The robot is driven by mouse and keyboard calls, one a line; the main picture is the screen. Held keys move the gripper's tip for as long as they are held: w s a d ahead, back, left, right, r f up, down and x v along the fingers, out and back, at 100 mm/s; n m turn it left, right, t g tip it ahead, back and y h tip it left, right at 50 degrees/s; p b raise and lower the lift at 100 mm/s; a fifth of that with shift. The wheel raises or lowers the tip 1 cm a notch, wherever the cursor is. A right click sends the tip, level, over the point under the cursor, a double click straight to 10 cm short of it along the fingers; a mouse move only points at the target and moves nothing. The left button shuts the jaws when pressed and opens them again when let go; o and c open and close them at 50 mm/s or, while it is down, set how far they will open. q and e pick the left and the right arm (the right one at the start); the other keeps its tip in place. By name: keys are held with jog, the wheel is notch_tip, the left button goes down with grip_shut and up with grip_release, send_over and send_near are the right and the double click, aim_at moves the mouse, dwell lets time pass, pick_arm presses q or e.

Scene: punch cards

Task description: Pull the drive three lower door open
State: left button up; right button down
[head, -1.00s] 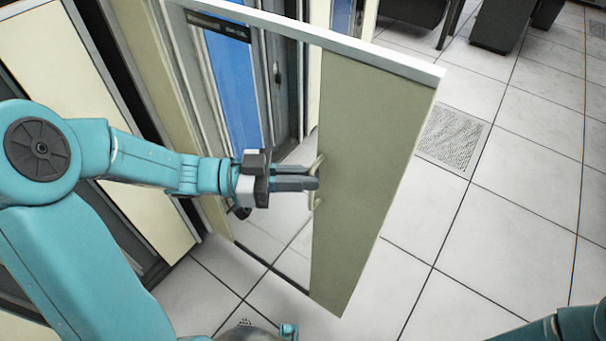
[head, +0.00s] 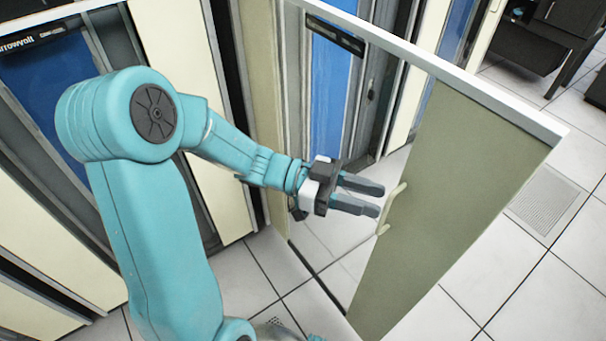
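The olive door (head: 455,185) with a white top edge stands swung out from the cabinet row, well open. I take it as the drive three lower door; no label confirms this. Its pale handle (head: 391,206) is on the side of the panel facing my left gripper. My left gripper (head: 381,199) is open and empty, with its two dark fingers apart. My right gripper is not in view.
Cabinets with cream and blue fronts (head: 333,95) line the left and back. A vented floor tile (head: 545,200) lies right of the door. Dark furniture (head: 530,45) stands at the top right. The tiled floor at the lower right is clear.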

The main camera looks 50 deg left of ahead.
pick_arm(q)
jog(key=v, duration=1.4)
jog(key=shift+p, duration=0.35)
jog(key=shift+a, duration=0.15)
